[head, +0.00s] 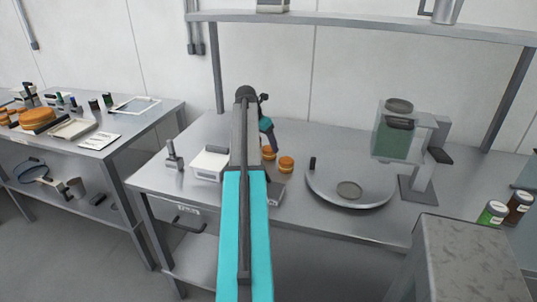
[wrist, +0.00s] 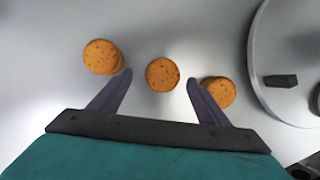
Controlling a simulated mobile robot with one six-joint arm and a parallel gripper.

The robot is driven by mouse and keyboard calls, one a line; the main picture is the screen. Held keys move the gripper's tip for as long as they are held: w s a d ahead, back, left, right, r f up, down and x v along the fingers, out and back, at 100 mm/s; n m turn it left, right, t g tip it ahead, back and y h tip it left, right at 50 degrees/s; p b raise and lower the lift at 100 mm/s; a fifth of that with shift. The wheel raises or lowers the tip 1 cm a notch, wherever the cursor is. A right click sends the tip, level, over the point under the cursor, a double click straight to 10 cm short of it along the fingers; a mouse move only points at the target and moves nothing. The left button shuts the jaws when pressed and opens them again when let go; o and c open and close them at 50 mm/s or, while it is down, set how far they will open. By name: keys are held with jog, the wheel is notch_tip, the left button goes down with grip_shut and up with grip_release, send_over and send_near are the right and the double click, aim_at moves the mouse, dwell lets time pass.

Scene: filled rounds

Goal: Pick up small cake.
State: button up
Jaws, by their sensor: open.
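Three small round orange-brown cakes show in the wrist view: a left one (wrist: 100,56), a middle one (wrist: 162,74) and a right one (wrist: 220,92). They lie in a slanting row on the grey metal table. My gripper (wrist: 160,76) is open, with its two dark fingers on either side of the middle cake in the picture. The right finger partly covers the right cake. Whether the fingers are down at cake height, I cannot tell. In the head view two cakes (head: 269,153) (head: 286,164) show beside my arm, which hides part of the table.
A round grey turntable (head: 325,193) with a black block stands right of the cakes. Behind it is a dispenser (head: 391,143) with a greenish clear container. A white-topped tray (head: 208,164) lies left of my arm. A shelf (head: 350,25) spans overhead. Jars (head: 492,213) stand far right.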

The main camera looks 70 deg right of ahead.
aim_at(269, 148)
jog(key=x, duration=0.1)
jog(key=p+x, duration=0.1)
jog(key=x, duration=0.1)
jog(key=shift+s+d, duration=0.1)
jog(key=shift+s, duration=0.2)
jog(key=shift+x, duration=0.9)
jog(key=c, duration=0.8)
